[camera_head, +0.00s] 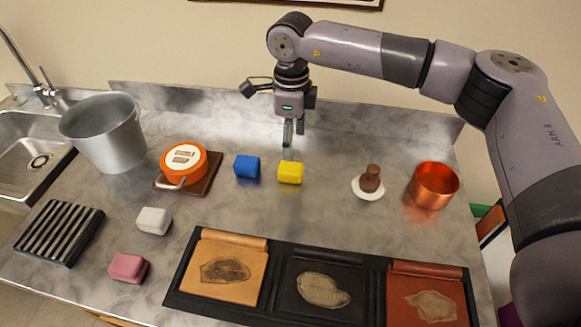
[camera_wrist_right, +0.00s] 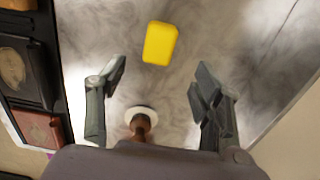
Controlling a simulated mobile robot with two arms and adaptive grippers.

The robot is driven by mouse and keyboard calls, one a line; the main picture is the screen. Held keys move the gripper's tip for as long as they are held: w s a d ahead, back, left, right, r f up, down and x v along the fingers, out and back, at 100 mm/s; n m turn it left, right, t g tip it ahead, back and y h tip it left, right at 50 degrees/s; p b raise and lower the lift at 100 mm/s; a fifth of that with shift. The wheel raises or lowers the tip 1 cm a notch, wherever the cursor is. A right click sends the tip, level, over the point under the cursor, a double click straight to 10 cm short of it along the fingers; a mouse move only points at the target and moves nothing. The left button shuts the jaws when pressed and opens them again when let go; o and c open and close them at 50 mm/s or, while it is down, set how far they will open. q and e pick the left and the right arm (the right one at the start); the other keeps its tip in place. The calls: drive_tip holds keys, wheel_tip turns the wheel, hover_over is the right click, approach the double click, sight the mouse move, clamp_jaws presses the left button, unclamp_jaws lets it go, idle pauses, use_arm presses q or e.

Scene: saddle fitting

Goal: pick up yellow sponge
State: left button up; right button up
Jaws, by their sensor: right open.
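The yellow sponge (camera_head: 290,173) lies on the grey marbled counter, just right of a blue sponge (camera_head: 247,166). My right gripper (camera_head: 294,133) is above the counter behind the yellow sponge in the head view, pointing down and apart from it. In the right wrist view the yellow sponge (camera_wrist_right: 160,43) lies beyond the spread fingertips of the right gripper (camera_wrist_right: 158,78), with nothing between the fingers. The right gripper is open and empty. My left gripper is not in view.
A white sponge (camera_head: 153,220) and a pink sponge (camera_head: 128,267) lie at the left. A brown object (camera_head: 370,178) on a white dish and a copper pot (camera_head: 433,186) stand right. Leather panels (camera_head: 319,287) lie in front.

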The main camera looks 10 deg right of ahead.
sight(291, 167)
wheel_tip(291, 167, down, 3)
drive_tip(key=shift+w+f, duration=0.1)
drive_tip(key=shift+f+p, duration=0.35)
drive_tip(key=shift+f, duration=0.15)
wheel_tip(291, 167, down, 4)
drive_tip(key=shift+a+f+p, duration=0.1)
drive_tip(key=shift+p, duration=0.8)
drive_tip(key=shift+f, duration=0.55)
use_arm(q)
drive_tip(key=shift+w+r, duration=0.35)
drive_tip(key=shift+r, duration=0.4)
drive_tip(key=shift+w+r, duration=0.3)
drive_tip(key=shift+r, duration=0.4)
use_arm(e)
drive_tip(key=c, duration=1.1)
drive_tip(key=shift+r, duration=0.15)
drive_tip(key=shift+c, duration=0.2)
use_arm(q)
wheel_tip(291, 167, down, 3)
drive_tip(key=b, duration=0.3)
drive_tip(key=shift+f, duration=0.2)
use_arm(e)
wheel_tip(291, 167, up, 20)
